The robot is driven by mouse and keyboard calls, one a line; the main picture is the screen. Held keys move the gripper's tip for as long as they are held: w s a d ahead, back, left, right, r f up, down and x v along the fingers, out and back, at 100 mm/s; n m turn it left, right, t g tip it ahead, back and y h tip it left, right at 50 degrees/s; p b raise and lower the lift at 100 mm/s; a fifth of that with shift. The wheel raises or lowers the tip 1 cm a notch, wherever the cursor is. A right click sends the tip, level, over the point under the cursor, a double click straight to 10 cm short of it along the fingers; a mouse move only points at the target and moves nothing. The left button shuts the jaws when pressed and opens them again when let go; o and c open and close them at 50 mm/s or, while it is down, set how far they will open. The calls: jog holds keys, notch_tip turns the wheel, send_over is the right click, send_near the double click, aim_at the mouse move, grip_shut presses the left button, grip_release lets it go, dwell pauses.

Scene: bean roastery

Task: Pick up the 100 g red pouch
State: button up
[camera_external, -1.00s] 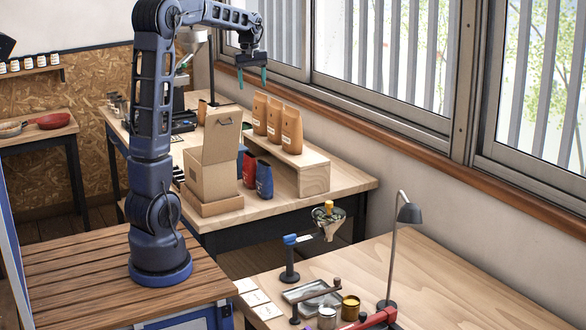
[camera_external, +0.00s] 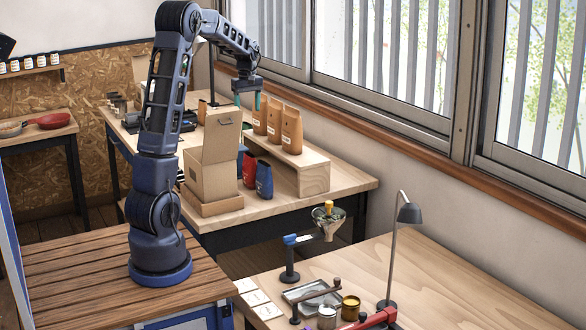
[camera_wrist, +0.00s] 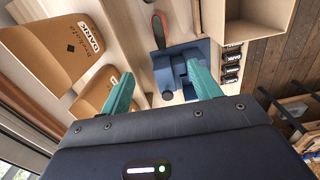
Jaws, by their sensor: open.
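The red pouch (camera_external: 249,170) stands upright on the far wooden table, between a front blue pouch (camera_external: 264,180) and another blue pouch partly hidden behind the cardboard box.
The brown pouches stand on a wooden riser (camera_external: 314,179) beside the red pouch. An open cardboard box (camera_external: 213,178) stands to its left. A blue device (camera_wrist: 178,72) and small black labelled items (camera_wrist: 232,56) show in the wrist view. The window wall is at the right.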

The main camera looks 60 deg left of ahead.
send_over(250, 160)
jog(key=a, duration=0.1)
notch_tip(250, 160, down, 16)
jog(key=shift+w+a+r, duration=0.15)
jog(key=shift+d+f, duration=0.2)
jog(key=shift+f, duration=3)
jog(key=c, duration=1.3)
